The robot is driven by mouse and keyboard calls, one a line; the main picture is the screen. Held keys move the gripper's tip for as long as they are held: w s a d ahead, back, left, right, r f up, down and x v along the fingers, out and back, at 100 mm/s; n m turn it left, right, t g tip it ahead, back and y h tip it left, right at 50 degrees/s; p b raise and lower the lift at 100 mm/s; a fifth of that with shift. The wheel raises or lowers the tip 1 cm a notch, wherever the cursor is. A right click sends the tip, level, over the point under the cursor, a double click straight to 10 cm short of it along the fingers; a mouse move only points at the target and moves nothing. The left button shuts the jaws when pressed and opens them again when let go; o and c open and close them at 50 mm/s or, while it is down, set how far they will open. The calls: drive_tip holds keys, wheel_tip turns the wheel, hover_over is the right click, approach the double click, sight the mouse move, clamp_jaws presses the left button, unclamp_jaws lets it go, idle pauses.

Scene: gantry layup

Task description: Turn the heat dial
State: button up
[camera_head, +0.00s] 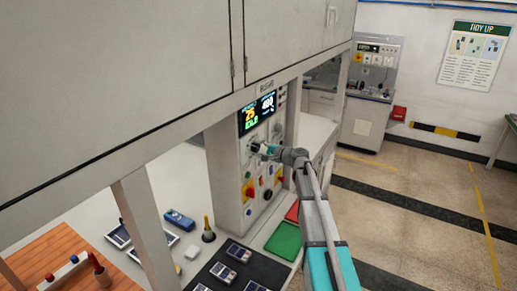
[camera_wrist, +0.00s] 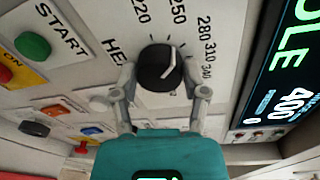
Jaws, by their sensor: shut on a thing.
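The heat dial (camera_wrist: 156,66) is a round black knob with a white pointer line, on a pale panel, in the wrist view. Numbers from 220 to 340 curve around it, and its pointer slants up and right, roughly between 250 and 280. The label beside it is partly hidden and starts with "HE". My gripper (camera_wrist: 161,78) has one finger on each side of the knob and is shut on it. In the head view my gripper (camera_head: 260,148) reaches the control panel (camera_head: 240,165), and the dial is mostly hidden there.
A lit display (camera_head: 257,112) sits above the dial. A green START button (camera_wrist: 33,46) is left of it in the wrist view. Grey overhead cabinets (camera_head: 120,80) hang above. The bench holds a green tray (camera_head: 284,241) and small dark-faced items (camera_head: 238,252).

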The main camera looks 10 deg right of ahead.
drive_tip(key=shift+w+m, duration=0.1)
drive_tip(key=shift+m, duration=1)
drive_tip(key=o, duration=1.1)
drive_tip(key=shift+o, duration=0.2)
drive_tip(key=shift+n, duration=0.3)
